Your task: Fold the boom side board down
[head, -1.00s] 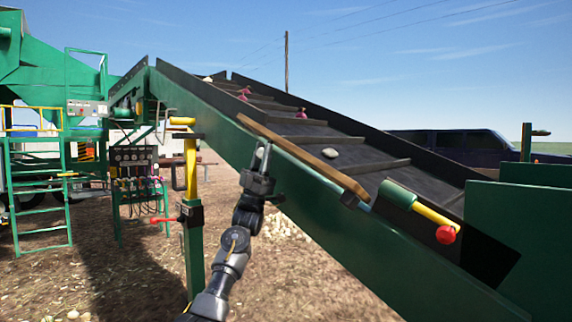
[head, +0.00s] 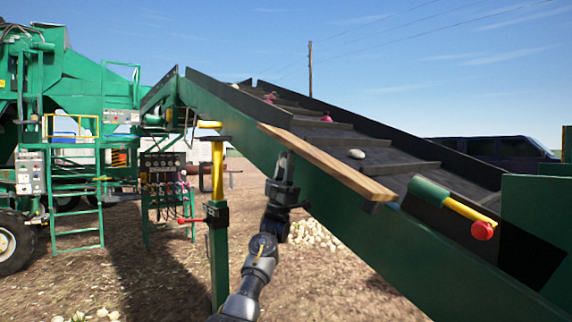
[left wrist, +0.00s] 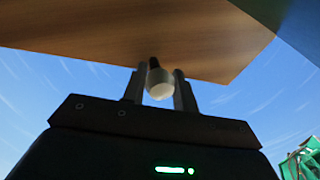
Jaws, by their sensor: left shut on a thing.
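The boom side board (head: 335,163) is a long wooden plank along the near edge of the green boom (head: 390,240). Its broad face shows, tilted outward from the boom. My left gripper (head: 286,160) is at the board's near side, towards its left end. In the left wrist view the board's wooden face (left wrist: 140,40) spreads above the gripper. There the fingers (left wrist: 159,88) are shut on a pale round knob (left wrist: 160,85) below the board. My right gripper is not in view.
The dark belt (head: 340,140) carries a few onions and stones.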

